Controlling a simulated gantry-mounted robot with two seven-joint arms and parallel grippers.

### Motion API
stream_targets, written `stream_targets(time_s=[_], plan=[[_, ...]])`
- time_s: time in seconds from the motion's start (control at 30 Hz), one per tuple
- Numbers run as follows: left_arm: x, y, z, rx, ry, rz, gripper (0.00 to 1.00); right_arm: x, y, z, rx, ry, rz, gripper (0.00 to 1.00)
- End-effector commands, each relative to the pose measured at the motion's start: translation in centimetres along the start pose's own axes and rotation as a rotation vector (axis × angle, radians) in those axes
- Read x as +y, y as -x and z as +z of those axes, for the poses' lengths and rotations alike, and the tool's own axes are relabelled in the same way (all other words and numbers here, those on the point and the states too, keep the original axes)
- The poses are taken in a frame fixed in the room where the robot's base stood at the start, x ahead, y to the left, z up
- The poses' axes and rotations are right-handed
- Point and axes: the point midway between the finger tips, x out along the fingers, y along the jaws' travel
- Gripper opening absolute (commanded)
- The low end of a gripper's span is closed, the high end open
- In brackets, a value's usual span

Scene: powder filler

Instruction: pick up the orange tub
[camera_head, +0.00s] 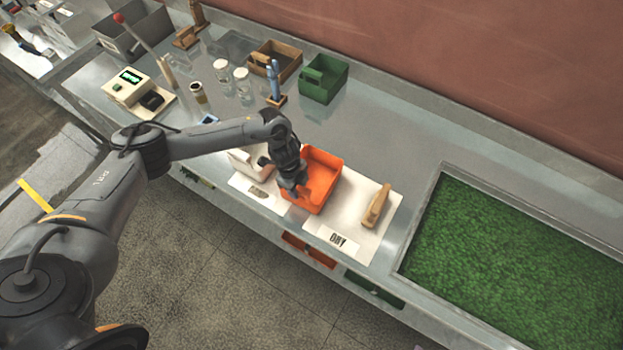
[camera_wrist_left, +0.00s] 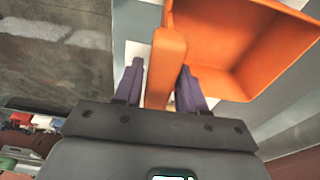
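The orange tub (camera_head: 325,178) stands upright on a white sheet on the counter. My left gripper (camera_head: 296,190) points down at its left front side. In the left wrist view, an upright orange handle or thick wall of the tub (camera_wrist_left: 167,55) lies between the two dark purple fingers of the gripper (camera_wrist_left: 160,85). The fingers are parted, with a narrow gap showing between the left finger and the handle. The right finger looks close to the handle or touching it. The tub's open inside shows to the right. My right gripper is not in view.
A white tub (camera_head: 243,158) stands close to the left of the arm. A wooden scoop or block (camera_head: 378,206) lies right of the tub. A green tub (camera_head: 322,80), jars and a scale (camera_head: 138,92) stand farther back. A green-filled basin (camera_head: 520,265) is at right.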

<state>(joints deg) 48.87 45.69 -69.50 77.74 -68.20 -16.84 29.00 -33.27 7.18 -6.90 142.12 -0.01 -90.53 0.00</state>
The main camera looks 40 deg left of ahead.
Motion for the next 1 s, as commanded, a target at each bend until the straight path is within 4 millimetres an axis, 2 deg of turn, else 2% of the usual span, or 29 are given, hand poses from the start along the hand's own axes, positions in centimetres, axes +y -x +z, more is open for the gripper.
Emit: stream_targets(time_s=[0.03,0.23,0.27,0.77,1.0], plan=[[0.0,0.0,0.0,0.000,0.000,0.000,0.32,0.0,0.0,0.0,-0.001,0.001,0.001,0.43],[0.0,0.0,0.0,0.000,0.000,0.000,0.01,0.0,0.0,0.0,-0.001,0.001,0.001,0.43],[0.0,0.0,0.0,0.000,0.000,0.000,0.00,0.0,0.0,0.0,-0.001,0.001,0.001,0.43],[-0.1,0.3,-0.1,0.001,0.000,-0.003,0.00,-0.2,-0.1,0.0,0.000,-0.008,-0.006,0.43],[-0.1,2.1,-0.3,0.002,-0.001,-0.004,0.00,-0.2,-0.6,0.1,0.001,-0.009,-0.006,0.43]])
